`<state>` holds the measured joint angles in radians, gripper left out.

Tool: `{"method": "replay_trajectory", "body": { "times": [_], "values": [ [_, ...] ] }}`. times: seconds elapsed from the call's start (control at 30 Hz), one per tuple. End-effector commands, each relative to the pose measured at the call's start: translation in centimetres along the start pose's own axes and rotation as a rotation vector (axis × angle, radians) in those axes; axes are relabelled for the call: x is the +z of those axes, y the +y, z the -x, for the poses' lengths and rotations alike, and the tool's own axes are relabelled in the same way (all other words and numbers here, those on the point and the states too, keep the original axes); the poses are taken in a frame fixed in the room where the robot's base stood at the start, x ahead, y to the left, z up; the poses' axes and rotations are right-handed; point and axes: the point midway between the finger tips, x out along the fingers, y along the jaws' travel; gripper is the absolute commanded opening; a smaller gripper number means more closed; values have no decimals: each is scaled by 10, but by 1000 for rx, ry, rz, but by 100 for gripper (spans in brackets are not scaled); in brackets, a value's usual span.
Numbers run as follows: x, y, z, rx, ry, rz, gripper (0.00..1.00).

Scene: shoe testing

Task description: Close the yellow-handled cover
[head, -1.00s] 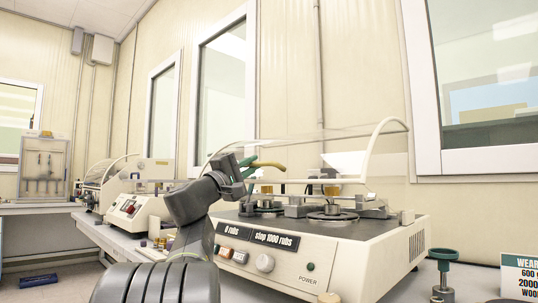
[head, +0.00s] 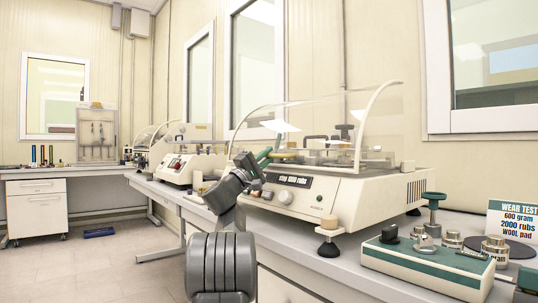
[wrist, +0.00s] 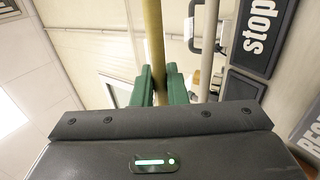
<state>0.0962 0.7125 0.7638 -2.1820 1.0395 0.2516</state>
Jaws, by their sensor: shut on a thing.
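The clear cover (head: 325,118) with cream curved side frames sits over the rub-test machine (head: 310,195). Its front edge looks low, close to the machine's top; whether it touches cannot be told. The yellow handle (head: 284,152) is at the cover's front. My gripper (head: 268,154) is at the left part of this handle. In the wrist view, the green fingers of my gripper (wrist: 160,84) are shut around the yellow handle (wrist: 154,40), which runs lengthwise between them.
A green-topped weight box (head: 425,262) and a wear test sign (head: 515,220) stand on the bench at the right. A stamp-like tool (head: 329,238) stands before the machine. A second cream machine (head: 180,168) is at the left.

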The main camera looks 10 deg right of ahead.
Motion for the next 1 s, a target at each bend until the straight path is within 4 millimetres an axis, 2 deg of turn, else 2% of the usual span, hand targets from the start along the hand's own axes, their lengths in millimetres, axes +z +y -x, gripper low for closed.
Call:
{"method": "replay_trajectory", "body": {
  "times": [0.03,0.4,0.43,0.5,1.0],
  "values": [
    [-1,-6,1,-3,-2,3,0],
    [-2,-10,2,-5,-2,6,0],
    [-2,-10,2,-5,-2,6,15],
    [-3,-10,2,-6,-2,6,28],
    [-2,-5,3,-1,0,3,29]
  ]
}}
